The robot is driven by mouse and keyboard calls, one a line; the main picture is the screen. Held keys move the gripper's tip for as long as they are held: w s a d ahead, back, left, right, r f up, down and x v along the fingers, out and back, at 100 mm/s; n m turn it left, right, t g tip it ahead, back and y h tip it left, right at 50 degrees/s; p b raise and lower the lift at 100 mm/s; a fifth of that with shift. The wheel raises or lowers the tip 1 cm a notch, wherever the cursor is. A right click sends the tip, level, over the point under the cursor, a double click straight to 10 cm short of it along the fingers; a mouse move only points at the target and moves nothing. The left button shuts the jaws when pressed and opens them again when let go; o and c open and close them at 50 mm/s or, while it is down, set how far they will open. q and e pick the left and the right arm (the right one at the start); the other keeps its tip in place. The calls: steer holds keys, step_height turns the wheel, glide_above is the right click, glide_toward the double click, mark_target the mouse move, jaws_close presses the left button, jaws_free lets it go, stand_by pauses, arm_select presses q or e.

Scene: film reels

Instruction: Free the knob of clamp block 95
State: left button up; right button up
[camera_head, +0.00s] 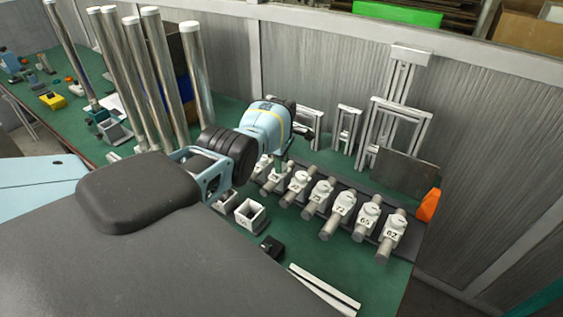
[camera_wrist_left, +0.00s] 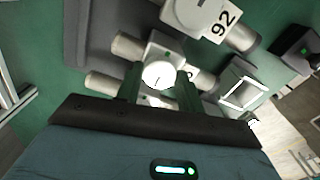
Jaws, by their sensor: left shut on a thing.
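Several white clamp blocks with grey rods sit in a row on a dark rail in the head view; the block marked 62 (camera_head: 393,231) is at the near end. My left gripper (camera_head: 285,160) reaches down at the far end of the row. In the left wrist view its fingers (camera_wrist_left: 158,88) are shut on the round white knob (camera_wrist_left: 158,74) of a clamp block. That block's number is mostly hidden by a finger, so I cannot read it as 95. The block marked 92 (camera_wrist_left: 208,18) is beside it. My right gripper is not in view.
Tall metal tubes (camera_head: 155,70) stand left of the gripper. Open square holders (camera_head: 250,214) and a small black block (camera_head: 271,247) lie in front of the row. Aluminium frames (camera_head: 398,125) and a dark plate (camera_head: 405,173) stand behind it. An orange piece (camera_head: 429,205) is at the rail's right end.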

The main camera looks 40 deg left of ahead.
arm_select(q)
steer(key=o, duration=1)
step_height(320, 180, up, 3)
steer(key=shift+f+p, duration=0.1)
steer(key=shift+p, duration=0.25)
steer(key=shift+r, duration=2.55)
steer(key=shift+s+f, duration=0.1)
steer(key=shift+f, duration=0.05)
